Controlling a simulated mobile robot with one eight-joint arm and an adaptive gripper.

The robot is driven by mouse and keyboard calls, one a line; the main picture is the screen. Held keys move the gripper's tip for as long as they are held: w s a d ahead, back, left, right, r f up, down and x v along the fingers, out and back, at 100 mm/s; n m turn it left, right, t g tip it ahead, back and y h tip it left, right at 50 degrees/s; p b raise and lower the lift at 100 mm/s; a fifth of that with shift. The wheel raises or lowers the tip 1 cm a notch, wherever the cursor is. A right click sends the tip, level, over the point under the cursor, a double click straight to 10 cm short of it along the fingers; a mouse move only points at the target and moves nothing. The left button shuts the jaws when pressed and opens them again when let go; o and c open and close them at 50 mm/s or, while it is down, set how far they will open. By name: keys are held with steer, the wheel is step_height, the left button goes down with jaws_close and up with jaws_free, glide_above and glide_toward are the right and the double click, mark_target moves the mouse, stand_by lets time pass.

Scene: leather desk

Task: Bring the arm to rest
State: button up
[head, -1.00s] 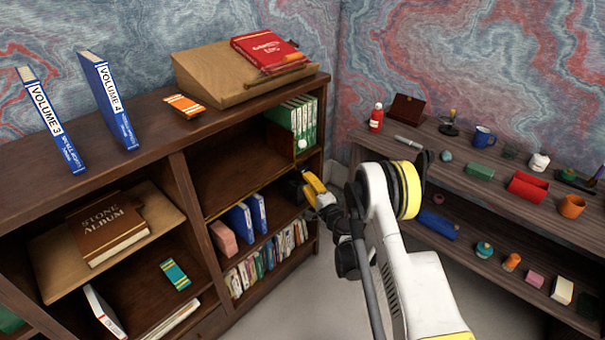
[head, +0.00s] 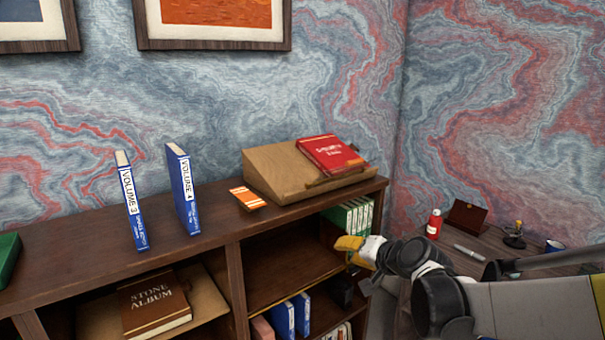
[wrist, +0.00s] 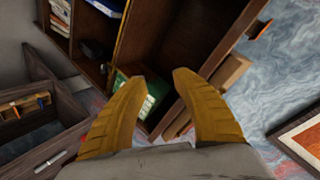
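My arm reaches in from the right edge of the head view, its end pointing left. My gripper (head: 345,243) shows yellow fingers in front of the right end of the bookshelf (head: 130,230), overlapping the view of the compartment with green binders (head: 350,215). In the wrist view my gripper (wrist: 157,77) has its two fingers apart with nothing between them. The green binders (wrist: 152,103) show beyond the gap, partly hidden by the fingers. Whether the gripper touches the shelf is not visible; it appears apart from it.
A side desk (head: 455,245) at right holds a red bottle (head: 434,224) and small items, partly hidden by my arm.

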steer(key=s+d+f+n+g+h, duration=0.1)
steer(key=s+d, duration=0.1)
steer(key=s, duration=0.8)
steer(key=s+d+f+n+g+h, duration=0.1)
steer(key=s+d+n+h, duration=0.1)
steer(key=s, duration=0.8)
steer(key=s+d+n+g+h, duration=0.1)
steer(key=s+d+g+h, duration=0.1)
steer(key=s, duration=0.8)
steer(key=shift+s+d+f+n, duration=0.3)
steer(key=shift+s+d+f, duration=0.1)
steer(key=shift+d, duration=0.25)
